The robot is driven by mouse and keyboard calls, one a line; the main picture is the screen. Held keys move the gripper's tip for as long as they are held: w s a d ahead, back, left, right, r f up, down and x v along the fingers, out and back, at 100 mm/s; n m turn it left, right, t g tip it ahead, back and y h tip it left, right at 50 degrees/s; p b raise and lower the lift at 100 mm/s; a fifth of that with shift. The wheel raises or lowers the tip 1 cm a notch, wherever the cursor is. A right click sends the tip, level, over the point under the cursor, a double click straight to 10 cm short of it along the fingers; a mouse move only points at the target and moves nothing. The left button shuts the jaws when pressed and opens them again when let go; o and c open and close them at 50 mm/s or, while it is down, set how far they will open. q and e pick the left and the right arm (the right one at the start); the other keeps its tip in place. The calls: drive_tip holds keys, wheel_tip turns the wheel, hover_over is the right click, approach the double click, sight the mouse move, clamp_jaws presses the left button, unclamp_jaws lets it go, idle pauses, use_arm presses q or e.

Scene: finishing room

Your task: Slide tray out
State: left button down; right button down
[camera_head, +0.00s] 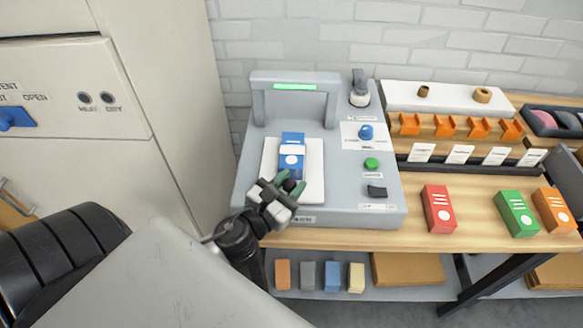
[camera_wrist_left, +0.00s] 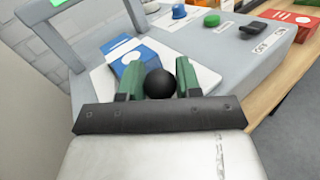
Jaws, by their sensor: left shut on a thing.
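The white tray (camera_head: 313,184) lies in the grey machine (camera_head: 375,209), under the frame with a lit green strip. A blue and white box (camera_head: 291,158) lies on the tray; it also shows in the left wrist view (camera_wrist_left: 136,64). My left gripper (camera_head: 292,187) is at the tray's front edge. In the left wrist view its green fingers (camera_wrist_left: 160,84) are shut on a round black knob (camera_wrist_left: 160,83) at the near side of the tray. How the knob joins the tray is hidden. My right gripper is not in view.
The machine's right side carries a blue knob (camera_head: 366,132), a green button (camera_head: 371,164) and a black switch (camera_head: 376,191). Red (camera_head: 439,209), green (camera_head: 517,214) and orange (camera_head: 556,210) boxes stand on the wooden bench to the right. A beige cabinet (camera_head: 165,90) stands at left.

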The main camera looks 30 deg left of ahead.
use_arm(q)
drive_tip(key=shift+s+d, duration=0.15)
drive_tip(key=shift+s, duration=0.05)
drive_tip(key=shift+f, duration=0.1)
drive_tip(key=c, duration=1.1)
unclamp_jaws()
drive_tip(key=shift+s+d, duration=0.1)
drive_tip(key=shift+s, duration=0.2)
drive_tip(key=s+b, duration=0.2)
drive_tip(key=s, duration=0.3)
drive_tip(key=s+b, duration=0.2)
drive_tip(key=s, duration=0.3)
drive_tip(key=shift+s+a, duration=0.2)
drive_tip(key=shift+s, duration=0.15)
